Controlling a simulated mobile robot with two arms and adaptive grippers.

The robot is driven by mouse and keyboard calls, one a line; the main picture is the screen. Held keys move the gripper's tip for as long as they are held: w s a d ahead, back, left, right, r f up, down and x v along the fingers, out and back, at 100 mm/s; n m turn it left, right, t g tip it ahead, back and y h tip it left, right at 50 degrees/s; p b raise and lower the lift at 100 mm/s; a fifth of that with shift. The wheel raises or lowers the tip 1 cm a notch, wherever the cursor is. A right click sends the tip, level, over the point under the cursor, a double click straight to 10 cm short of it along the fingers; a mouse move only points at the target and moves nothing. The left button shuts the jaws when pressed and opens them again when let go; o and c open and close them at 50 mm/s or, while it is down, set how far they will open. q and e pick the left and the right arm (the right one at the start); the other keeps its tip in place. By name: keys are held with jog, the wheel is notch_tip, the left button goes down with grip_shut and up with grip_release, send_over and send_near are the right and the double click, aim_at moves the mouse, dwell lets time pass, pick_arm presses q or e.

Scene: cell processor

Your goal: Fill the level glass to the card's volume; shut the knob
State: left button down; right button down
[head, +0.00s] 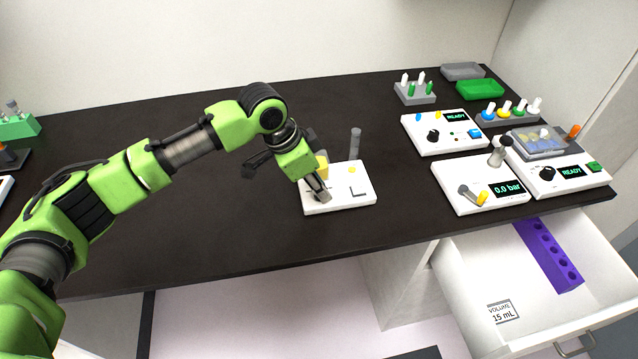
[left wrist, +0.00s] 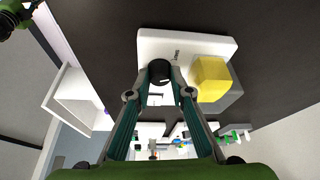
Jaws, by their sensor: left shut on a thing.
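My left gripper (head: 324,197) is at the left front of a small white device (head: 350,197). In the left wrist view its fingertips (left wrist: 160,82) are closed on the round black knob (left wrist: 159,70), which the gripper hides in the head view. A yellow block (left wrist: 211,78) sits beside the knob on the same device. A grey upright tube (head: 355,142), which may be the level glass, stands at the device's back; its fill level is too small to read. A card (head: 502,312) reading "VOLUME 15 mL" lies in the open drawer. My right gripper is not seen.
The open white drawer (head: 470,262) juts out at the front right and holds a purple rack (head: 548,255). Several white devices with displays, including one reading "0.0 bar" (head: 507,189), stand to the right. The dark bench (head: 200,225) is clear in front of my left arm.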

pick_arm(q)
jog(key=c, duration=2.1)
grip_release()
jog(key=v, duration=1.2)
jog(key=shift+s, duration=0.1)
